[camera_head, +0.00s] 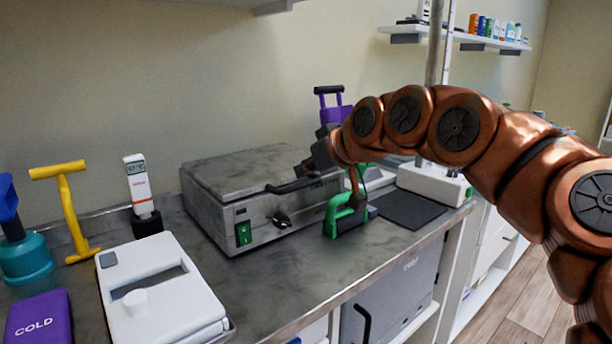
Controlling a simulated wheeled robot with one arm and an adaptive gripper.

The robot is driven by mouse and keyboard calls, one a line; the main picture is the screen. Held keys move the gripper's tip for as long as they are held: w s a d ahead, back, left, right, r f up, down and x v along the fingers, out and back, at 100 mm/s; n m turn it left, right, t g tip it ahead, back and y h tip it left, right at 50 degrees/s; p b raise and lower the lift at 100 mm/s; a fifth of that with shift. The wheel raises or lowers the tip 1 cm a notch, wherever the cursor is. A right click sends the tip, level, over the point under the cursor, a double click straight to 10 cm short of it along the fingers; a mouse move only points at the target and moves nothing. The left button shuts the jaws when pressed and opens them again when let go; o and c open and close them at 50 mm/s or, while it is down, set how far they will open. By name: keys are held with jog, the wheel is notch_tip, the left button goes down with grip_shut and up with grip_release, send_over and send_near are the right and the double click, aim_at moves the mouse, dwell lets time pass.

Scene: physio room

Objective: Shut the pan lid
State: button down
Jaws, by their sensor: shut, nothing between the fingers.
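A grey metal appliance (265,222) stands on the counter, with a flat mottled grey lid (240,168) on top. The lid lies level on the body, or nearly so; I cannot tell whether a small gap is left. A dark handle (290,186) sticks out from the lid's front edge. A green switch (244,233) and a black knob (282,219) are on the front. My gripper (306,168) is at the lid's right front corner, close by the handle. It is shut with nothing in it. Whether it touches the lid is unclear.
A green-handled tool (345,214) stands right of the appliance, below my arm. A purple item (332,112) is behind. At left are a white box (160,300), a yellow T-handle (66,205), a thermometer (139,185) and a purple cold pack (38,318).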

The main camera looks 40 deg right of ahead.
notch_tip(320, 180, up, 9)
jog(key=shift+f, duration=0.2)
dwell(0.3)
jog(key=shift+w, duration=0.1)
jog(key=s+a+f+n+g+y+p, duration=0.1)
jog(key=s+a+f+g+p, duration=0.2)
jog(key=a+p, duration=0.5)
jog(key=s+a+f+n+g+p, duration=0.1)
jog(key=s+a+f+g+p, duration=0.15)
jog(key=a+p, duration=0.6)
jog(key=s+a+f+g+p, duration=0.1)
jog(key=s+f+g+p, duration=0.1)
jog(key=s, duration=0.5)
jog(key=s+a+f+m+g+p, duration=0.1)
jog(key=s+a+f+g+p, duration=0.1)
jog(key=s, duration=0.5)
jog(key=s+a+f+m+g+h+p, duration=0.1)
jog(key=s+a+f+g+p, duration=0.1)
jog(key=s+p, duration=0.3)
jog(key=shift+s+a+f+g, duration=0.2)
jog(key=shift+s+f+g, duration=0.15)
jog(key=shift+s+g, duration=0.7)
jog(key=shift+s, duration=0.2)
